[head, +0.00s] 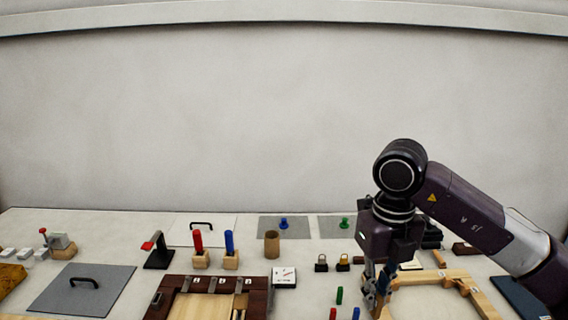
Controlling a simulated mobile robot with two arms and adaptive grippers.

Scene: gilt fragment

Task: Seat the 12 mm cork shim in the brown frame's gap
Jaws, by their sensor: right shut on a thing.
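My right gripper (380,291) reaches down at the lower right, at the left side of a light wooden frame (462,276). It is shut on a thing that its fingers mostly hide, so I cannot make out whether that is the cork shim. A dark brown frame (259,297) with pale wood inside lies at the bottom, left of the gripper and apart from it. The bottom of the picture cuts off both frames. I cannot pick out a shim or its 12 mm mark for sure. My left gripper is not in view.
Red (198,241) and blue (229,243) pegs stand in wooden blocks behind the dark frame, beside a brown cup (272,244). A white dial box (284,277), two small padlock-like items (321,263) and small coloured pegs (339,295) lie between the frames. A grey panel (62,287) lies left.

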